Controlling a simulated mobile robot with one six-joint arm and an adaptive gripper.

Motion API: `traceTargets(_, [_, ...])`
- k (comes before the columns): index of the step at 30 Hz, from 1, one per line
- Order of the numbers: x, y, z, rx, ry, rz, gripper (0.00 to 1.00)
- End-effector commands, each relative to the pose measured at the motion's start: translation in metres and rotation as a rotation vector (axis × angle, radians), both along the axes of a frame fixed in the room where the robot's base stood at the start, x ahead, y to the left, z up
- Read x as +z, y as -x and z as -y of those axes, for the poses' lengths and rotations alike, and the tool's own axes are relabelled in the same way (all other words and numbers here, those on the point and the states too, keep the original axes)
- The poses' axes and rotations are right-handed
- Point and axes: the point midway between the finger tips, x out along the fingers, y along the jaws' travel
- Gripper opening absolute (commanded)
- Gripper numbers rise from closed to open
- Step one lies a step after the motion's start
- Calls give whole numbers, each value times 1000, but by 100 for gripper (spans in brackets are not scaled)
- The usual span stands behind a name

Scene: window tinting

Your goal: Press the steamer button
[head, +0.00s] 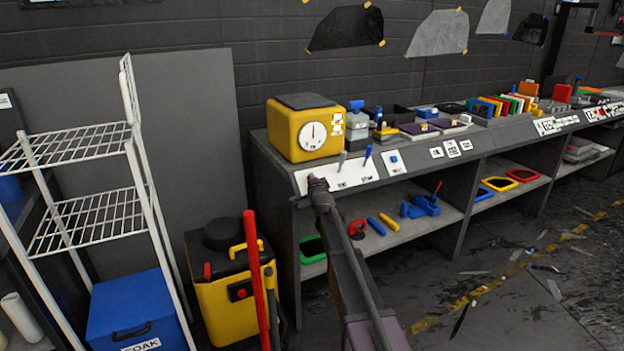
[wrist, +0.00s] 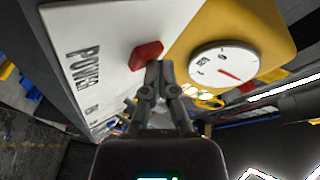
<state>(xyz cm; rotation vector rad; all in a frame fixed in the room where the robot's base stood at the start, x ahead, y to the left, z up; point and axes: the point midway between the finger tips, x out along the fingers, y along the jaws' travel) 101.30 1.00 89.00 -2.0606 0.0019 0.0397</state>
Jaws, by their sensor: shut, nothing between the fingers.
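A yellow steamer-like box (head: 303,125) with a round white dial stands at the bench's left end. Its dial (wrist: 224,64) also shows in the wrist view. A white sloped panel (head: 350,174) on the bench front carries small levers and labels. In the wrist view, a red button (wrist: 146,55) sits on this panel beside the word POWER. My gripper (head: 318,184) is at the panel's left end. In the wrist view, its closed fingertips (wrist: 160,66) are at the red button's edge; whether they touch cannot be told. The gripper hides the button in the head view.
A yellow floor unit (head: 226,312) with a red knob stands left of the bench, with a red pole (head: 256,275) before it. A white wire rack (head: 85,140) and blue box (head: 137,310) stand farther left. The bench's lower shelf (head: 400,232) holds tools. Scraps litter the floor.

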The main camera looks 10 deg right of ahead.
Motion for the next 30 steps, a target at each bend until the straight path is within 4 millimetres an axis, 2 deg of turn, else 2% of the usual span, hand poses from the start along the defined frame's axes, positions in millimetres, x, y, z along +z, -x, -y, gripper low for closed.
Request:
traceTargets(19, [6, 6, 2, 0, -1, -1, 0])
traceTargets(30, [24, 22, 8, -1, -2, 0, 0])
